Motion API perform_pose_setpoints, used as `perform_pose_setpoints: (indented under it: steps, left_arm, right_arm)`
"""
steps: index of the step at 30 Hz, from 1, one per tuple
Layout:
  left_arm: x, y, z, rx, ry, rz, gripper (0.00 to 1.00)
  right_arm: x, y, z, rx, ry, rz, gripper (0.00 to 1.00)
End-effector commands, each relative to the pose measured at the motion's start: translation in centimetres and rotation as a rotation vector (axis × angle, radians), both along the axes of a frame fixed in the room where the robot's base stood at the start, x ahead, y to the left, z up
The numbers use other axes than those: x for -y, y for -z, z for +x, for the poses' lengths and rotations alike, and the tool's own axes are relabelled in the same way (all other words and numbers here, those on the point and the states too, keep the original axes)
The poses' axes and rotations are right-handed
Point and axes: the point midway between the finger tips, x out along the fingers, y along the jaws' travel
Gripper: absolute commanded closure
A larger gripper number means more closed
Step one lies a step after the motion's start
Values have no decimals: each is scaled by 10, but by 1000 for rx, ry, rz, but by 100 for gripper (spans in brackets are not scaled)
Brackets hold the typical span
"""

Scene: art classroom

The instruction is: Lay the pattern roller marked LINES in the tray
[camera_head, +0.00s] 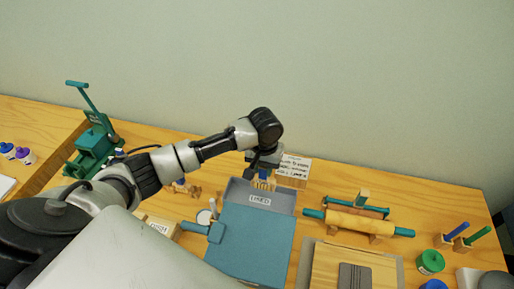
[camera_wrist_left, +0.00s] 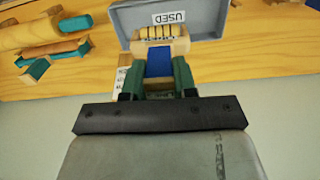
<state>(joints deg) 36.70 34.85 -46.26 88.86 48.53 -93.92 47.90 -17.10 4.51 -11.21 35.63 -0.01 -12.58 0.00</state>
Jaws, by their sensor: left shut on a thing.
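My left gripper (camera_head: 264,173) reaches in from the left and is shut on the blue handle (camera_wrist_left: 158,64) of a small wooden roller (camera_wrist_left: 160,38). The roller has dark grooves or marks on its pale wood; I cannot read a word on it. The grey tray (camera_head: 284,197) has a label reading USED; its wall also shows in the left wrist view (camera_wrist_left: 208,20). In both views the roller overlaps the tray's edge. I cannot tell whether it touches the tray. My right gripper is not in view.
A blue flat piece (camera_head: 255,247) lies in front of the tray. A written card (camera_head: 294,167) stands behind it. A rolling pin (camera_head: 358,223) rests on supports to the right. A green press (camera_head: 92,146) stands at left, and a green jar (camera_head: 430,262) at right.

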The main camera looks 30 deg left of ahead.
Motion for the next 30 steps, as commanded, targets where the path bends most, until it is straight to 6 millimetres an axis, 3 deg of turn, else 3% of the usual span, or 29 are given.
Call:
perform_pose_setpoints:
  steps: [1,3,9,17,30]
  left_arm:
    - [-6,-4,5,-6,-16,-1,100]
    - [-13,2,9,-4,-28,-1,100]
    - [-23,15,14,0,-39,0,100]
    - [-23,29,15,1,-39,0,100]
    - [-23,68,14,1,-40,0,100]
  right_arm:
    - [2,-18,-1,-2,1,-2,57]
    - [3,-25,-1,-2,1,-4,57]
    - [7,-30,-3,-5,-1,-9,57]
    - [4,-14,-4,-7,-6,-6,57]
    - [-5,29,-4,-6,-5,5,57]
